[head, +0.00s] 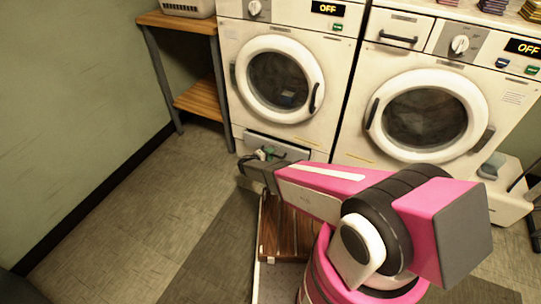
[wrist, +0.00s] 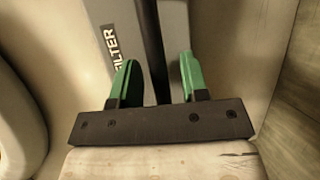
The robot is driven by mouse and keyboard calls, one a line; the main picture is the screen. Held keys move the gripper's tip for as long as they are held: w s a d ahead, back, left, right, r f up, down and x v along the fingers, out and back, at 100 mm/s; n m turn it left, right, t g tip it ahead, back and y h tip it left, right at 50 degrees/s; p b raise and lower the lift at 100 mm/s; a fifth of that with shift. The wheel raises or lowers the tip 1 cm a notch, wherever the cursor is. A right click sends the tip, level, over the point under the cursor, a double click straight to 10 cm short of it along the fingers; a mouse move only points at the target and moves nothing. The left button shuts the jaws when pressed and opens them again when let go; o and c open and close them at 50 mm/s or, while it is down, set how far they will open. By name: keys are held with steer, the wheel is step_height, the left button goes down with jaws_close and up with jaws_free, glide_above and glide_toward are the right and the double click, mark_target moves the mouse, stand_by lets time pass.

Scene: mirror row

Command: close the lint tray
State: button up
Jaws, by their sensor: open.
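The lint tray (head: 292,149) is a grey panel low on the front of the left machine, below its round door. In the wrist view the grey tray face (wrist: 180,30) carries the word FILTER and a dark lengthwise bar or slot. My gripper (head: 266,153) is at the tray's left part in the head view, hiding some of it. In the wrist view its two green fingers (wrist: 157,78) are apart, one on each side of the dark bar, with nothing clearly gripped. Contact with the tray and how far it stands out cannot be told.
The left machine (head: 230,100) and right machine (head: 348,140) stand side by side, doors shut. A wooden shelf stand (head: 178,22) is at the left by the green wall. Tiled floor (head: 130,215) is free at the left. A pale box (head: 508,200) stands right.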

steer(key=shift+w+d, duration=0.15)
steer(key=shift+d, duration=0.05)
jaws_close()
steer(key=shift+w+d, duration=0.25)
steer(key=shift+w, duration=0.35)
steer(key=shift+w+d, duration=0.25)
steer(key=shift+w, duration=0.35)
steer(key=shift+w+d, duration=0.25)
steer(key=shift+w, duration=0.35)
jaws_free()
steer(key=v, duration=1)
steer(key=shift+s+a, duration=0.25)
steer(key=shift+s, duration=0.05)
